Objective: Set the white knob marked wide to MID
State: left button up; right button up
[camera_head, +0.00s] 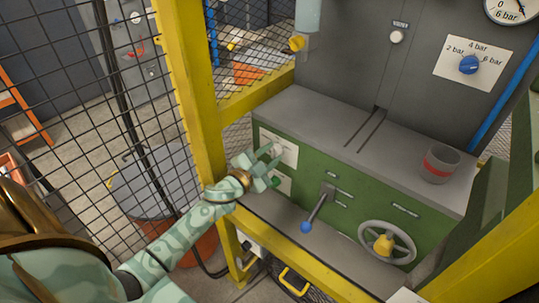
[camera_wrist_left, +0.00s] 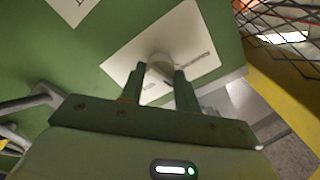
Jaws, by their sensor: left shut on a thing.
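The white knob (camera_wrist_left: 160,58) sits on a white label plate (camera_wrist_left: 190,35) on the green machine front. In the wrist view my left gripper (camera_wrist_left: 159,72) has one finger on each side of the knob and is shut on it. In the head view my left gripper (camera_head: 271,160) reaches the same white plate (camera_head: 289,151) at the left end of the green front, and its fingers partly hide the knob. The plate's lettering is too small and blurred to read, so I cannot tell the knob's setting. My right gripper is not in view.
A red-banded cup (camera_head: 440,164) stands on the grey top. A blue pressure knob (camera_head: 470,64) is higher up.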

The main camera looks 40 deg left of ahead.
aim_at(279, 139)
pick_arm(q)
jog(key=shift+f+m, duration=0.1)
jog(key=shift+m, duration=1.4)
jog(key=o, duration=1)
notch_tip(279, 139, up, 4)
jog(key=shift+f+p, duration=0.2)
jog(key=shift+p, duration=0.9)
jog(key=s+d+r+p, duration=0.2)
jog(key=s+r, duration=0.1)
jog(key=s, duration=0.1)
jog(key=s+d+r+p, duration=0.2)
jog(key=s+d+r, duration=0.1)
jog(key=s, duration=0.1)
jog(key=s+d+r+p, duration=0.2)
jog(key=s+r, duration=0.1)
jog(key=s, duration=0.1)
jog(key=shift+d+r, duration=0.15)
jog(key=shift+d, duration=0.1)
